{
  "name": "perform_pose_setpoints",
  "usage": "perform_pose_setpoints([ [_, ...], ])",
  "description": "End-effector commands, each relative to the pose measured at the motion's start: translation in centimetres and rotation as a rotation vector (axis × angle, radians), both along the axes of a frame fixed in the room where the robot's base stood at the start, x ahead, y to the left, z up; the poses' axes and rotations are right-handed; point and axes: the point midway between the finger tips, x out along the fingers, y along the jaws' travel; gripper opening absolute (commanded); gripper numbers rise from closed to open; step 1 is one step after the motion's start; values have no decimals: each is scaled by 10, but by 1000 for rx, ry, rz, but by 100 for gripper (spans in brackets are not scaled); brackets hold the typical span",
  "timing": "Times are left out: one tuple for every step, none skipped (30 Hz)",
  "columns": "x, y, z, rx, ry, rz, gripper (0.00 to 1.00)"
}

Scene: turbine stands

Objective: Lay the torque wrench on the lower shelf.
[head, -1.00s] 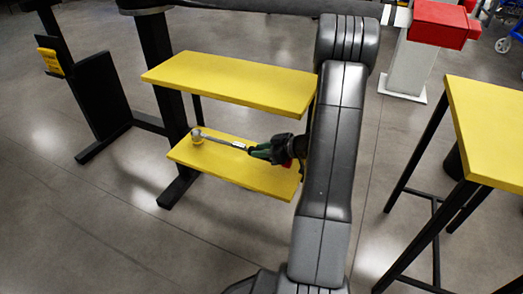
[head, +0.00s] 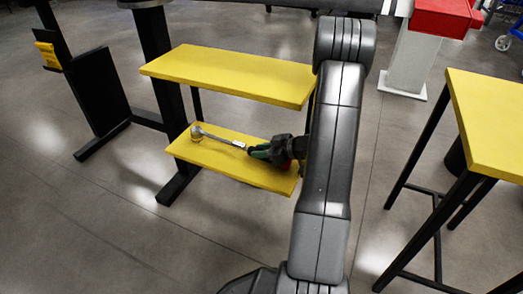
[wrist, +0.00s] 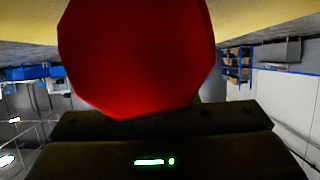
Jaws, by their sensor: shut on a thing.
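The torque wrench (head: 221,137) has a silver shaft and a green and red handle. In the head view it is at the lower yellow shelf (head: 235,168), with its head toward the left end. My gripper (head: 268,151) is shut on the handle near the shelf's right part. I cannot tell whether the wrench touches the shelf or is just above it. In the wrist view the red end of the wrench handle (wrist: 135,55) fills the middle, close to the camera, and hides most of the gripper's fingers.
The upper yellow shelf (head: 230,75) lies above the lower one, leaving a gap between them. A black post (head: 158,60) stands at the left. A yellow-topped table (head: 492,120) stands at the right. A red box (head: 442,17) sits on a pale pedestal behind.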

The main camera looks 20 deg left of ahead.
Motion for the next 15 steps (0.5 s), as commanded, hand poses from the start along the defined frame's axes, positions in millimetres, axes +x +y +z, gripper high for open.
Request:
perform_pose_setpoints([
  [-4, -1, -12, -15, 14, 3, 0],
  [-4, -1, -12, -15, 14, 3, 0],
  [-4, 0, -13, -15, 14, 3, 0],
  [-4, 0, -14, -15, 14, 4, 0],
  [-4, 0, -15, -15, 14, 4, 0],
  [-5, 0, -15, -15, 14, 5, 0],
  [-5, 0, -16, -15, 14, 5, 0],
  [-5, 0, -17, -15, 14, 5, 0],
  [-5, 0, -18, -15, 15, 6, 0],
  [-5, 0, -18, -16, 15, 6, 0],
  [-5, 0, -19, -16, 15, 7, 0],
  [-6, 0, -20, -16, 15, 7, 0],
  [-6, 0, -21, -15, 15, 7, 0],
  [-6, 0, -21, -15, 15, 7, 0],
  [-6, 0, -22, -15, 15, 7, 0],
])
